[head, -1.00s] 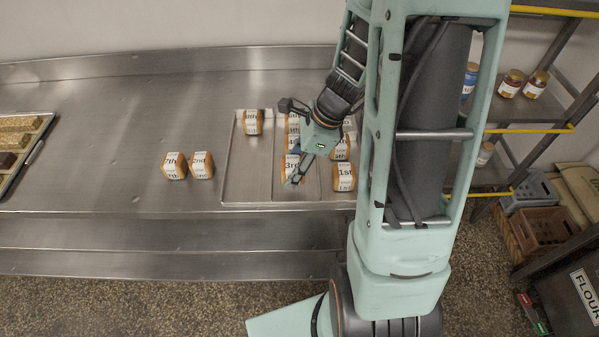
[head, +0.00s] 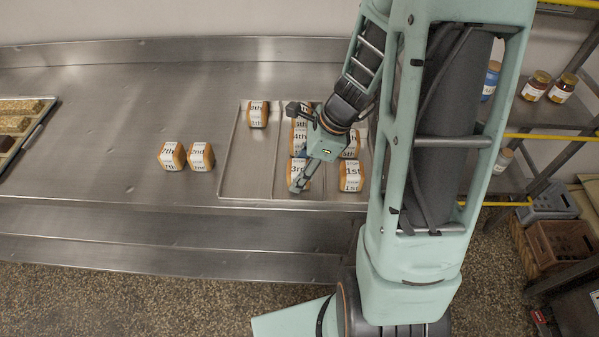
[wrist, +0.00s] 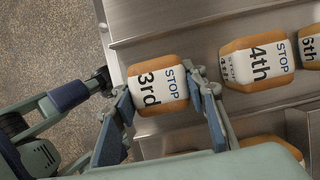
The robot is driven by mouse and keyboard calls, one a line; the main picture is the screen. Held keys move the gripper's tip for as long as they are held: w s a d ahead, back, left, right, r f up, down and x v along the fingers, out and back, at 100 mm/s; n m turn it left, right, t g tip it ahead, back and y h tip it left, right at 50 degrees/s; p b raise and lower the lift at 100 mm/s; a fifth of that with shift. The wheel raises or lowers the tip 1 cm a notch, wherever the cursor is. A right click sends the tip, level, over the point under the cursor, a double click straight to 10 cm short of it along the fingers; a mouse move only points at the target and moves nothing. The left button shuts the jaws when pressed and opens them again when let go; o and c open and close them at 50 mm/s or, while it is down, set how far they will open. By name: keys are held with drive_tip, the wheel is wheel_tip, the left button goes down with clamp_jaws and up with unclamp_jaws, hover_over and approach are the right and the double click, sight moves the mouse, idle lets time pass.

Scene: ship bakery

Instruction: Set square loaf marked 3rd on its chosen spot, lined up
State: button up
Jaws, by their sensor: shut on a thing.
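The square loaf marked 3rd (wrist: 157,88) is an orange-brown block with a white label reading 3rd and STOP. My gripper (wrist: 165,98) is shut on it, with one finger on each side, in the wrist view. In the head view my gripper (head: 299,180) is at the near end of the tray's middle section, and it partly hides the loaf (head: 303,168). The loaf marked 4th (wrist: 257,62) is beside it in the same row, with a small gap, and the loaf marked 6th (wrist: 310,47) is beyond. I cannot tell whether the held loaf touches the tray floor.
The divided metal tray (head: 246,165) lies on the steel counter (head: 110,130). Its left section holds one loaf (head: 257,114) at the back; the rest of that section is bare. The 1st loaf (head: 352,176) is close on the right. The 7th (head: 172,157) and 2nd (head: 200,157) loaves stand left of the tray.

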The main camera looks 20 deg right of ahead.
drive_tip(key=shift+f, duration=0.1)
drive_tip(key=shift+f, duration=0.15)
drive_tip(key=o, duration=1.2)
drive_tip(key=shift+c, duration=0.2)
drive_tip(key=p+v, duration=0.1)
drive_tip(key=v, duration=1.1)
drive_tip(key=shift+r+p, duration=0.35)
drive_tip(key=shift+p, duration=0.05)
